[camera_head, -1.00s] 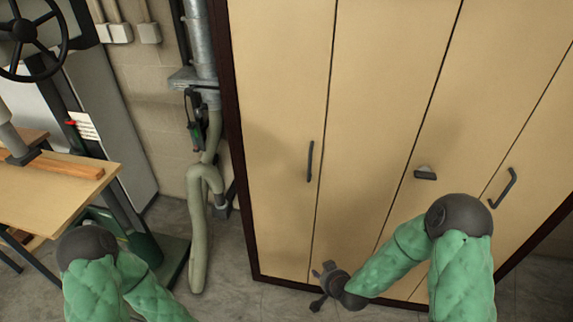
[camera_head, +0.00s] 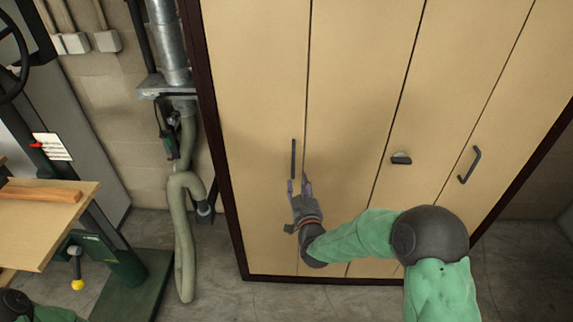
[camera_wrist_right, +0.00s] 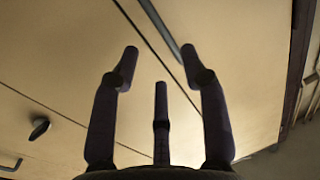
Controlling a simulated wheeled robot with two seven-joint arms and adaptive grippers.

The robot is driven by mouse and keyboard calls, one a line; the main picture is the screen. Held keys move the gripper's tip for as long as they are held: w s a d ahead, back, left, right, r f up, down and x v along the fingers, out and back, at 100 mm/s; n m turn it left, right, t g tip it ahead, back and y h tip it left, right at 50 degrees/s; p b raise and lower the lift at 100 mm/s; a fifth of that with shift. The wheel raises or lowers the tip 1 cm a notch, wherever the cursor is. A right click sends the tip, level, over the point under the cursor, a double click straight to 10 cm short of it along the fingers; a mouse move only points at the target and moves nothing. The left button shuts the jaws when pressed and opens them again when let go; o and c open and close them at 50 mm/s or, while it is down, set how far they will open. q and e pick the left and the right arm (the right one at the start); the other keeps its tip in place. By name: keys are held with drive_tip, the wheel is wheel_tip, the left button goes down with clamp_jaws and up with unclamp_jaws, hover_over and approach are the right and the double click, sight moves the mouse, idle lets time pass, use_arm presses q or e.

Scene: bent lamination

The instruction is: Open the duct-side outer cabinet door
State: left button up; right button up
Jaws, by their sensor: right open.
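The duct-side outer cabinet door (camera_head: 258,130) is the leftmost tan panel, beside the duct, and it is shut. Its dark vertical bar handle (camera_head: 293,158) is near the door's right edge. My right gripper (camera_head: 299,184) is open and empty, its fingertips at or just below the lower end of that handle. I cannot tell whether they touch it. In the right wrist view my open fingers (camera_wrist_right: 160,65) point toward the cabinet front, with part of the handle (camera_wrist_right: 163,28) beyond them. My left gripper is not in view; only a bit of the left arm shows at the lower left.
Another bar handle (camera_head: 469,165) and a small dark latch (camera_head: 401,158) are on the doors to the right. A metal duct (camera_head: 168,45) and a pale hose (camera_head: 182,240) stand left of the cabinet. A wooden bench (camera_head: 40,225) is at far left. Floor before the cabinet is partly clear.

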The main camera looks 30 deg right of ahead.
sight(294, 165)
drive_tip(key=shift+b+x, duration=0.95)
drive_tip(key=shift+x, duration=4.25)
drive_tip(key=shift+f, duration=0.1)
clamp_jaws()
